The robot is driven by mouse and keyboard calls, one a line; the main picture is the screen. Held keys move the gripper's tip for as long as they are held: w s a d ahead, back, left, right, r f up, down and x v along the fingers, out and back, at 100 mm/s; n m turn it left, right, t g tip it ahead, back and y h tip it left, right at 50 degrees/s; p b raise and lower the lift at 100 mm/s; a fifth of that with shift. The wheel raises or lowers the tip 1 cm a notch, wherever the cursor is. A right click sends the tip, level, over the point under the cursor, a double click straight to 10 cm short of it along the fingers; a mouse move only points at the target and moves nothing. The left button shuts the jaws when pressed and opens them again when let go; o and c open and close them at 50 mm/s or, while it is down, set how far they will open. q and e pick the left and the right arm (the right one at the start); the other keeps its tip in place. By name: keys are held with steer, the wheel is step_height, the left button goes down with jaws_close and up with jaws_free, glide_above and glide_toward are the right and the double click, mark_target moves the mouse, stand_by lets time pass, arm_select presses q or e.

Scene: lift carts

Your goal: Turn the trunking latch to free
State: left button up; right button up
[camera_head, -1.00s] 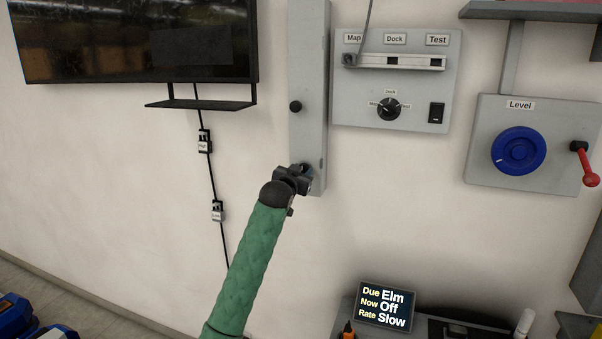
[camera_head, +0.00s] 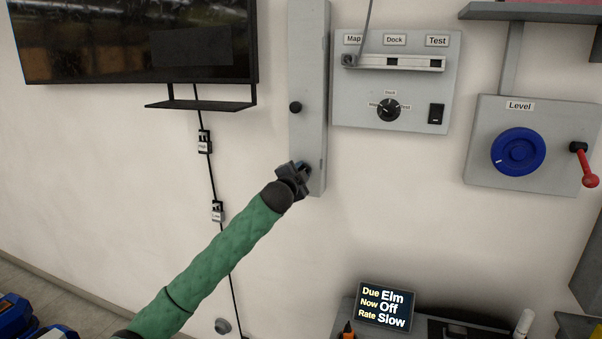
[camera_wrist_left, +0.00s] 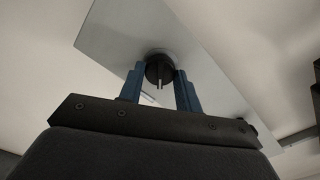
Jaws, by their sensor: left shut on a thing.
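The grey trunking (camera_head: 309,70) runs upright on the wall and also shows in the left wrist view (camera_wrist_left: 115,32). A round black knob (camera_head: 295,107) sits midway on its face. My left gripper (camera_head: 302,172) is at the trunking's lower end and hides what it grips there in the head view. In the left wrist view its two blue fingers (camera_wrist_left: 160,86) are shut on a round black latch knob (camera_wrist_left: 159,68) with a small pale mark at its lower edge. My right gripper is not in view.
Right of the trunking is a panel (camera_head: 345,108) with a selector dial and a rocker switch. A Level box (camera_head: 482,165) with a blue wheel (camera_head: 518,151) and red lever (camera_head: 588,172) is further right. A black cable with two tagged clips (camera_head: 204,142) hangs left. A small display (camera_head: 386,306) stands below.

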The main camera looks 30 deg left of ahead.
arm_select(q)
steer(key=m+p, duration=0.1)
steer(key=m, duration=0.7)
steer(key=shift+d+f+p, duration=0.1)
steer(key=shift+f+p, duration=0.1)
steer(key=shift+p, duration=0.15)
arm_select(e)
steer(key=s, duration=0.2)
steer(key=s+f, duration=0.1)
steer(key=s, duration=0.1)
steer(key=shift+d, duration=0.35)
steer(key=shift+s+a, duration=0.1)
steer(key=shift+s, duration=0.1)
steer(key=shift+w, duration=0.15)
arm_select(q)
steer(key=o, duration=1)
steer(key=shift+c, duration=0.2)
steer(key=shift+o, duration=0.2)
steer(key=shift+s, duration=0.1)
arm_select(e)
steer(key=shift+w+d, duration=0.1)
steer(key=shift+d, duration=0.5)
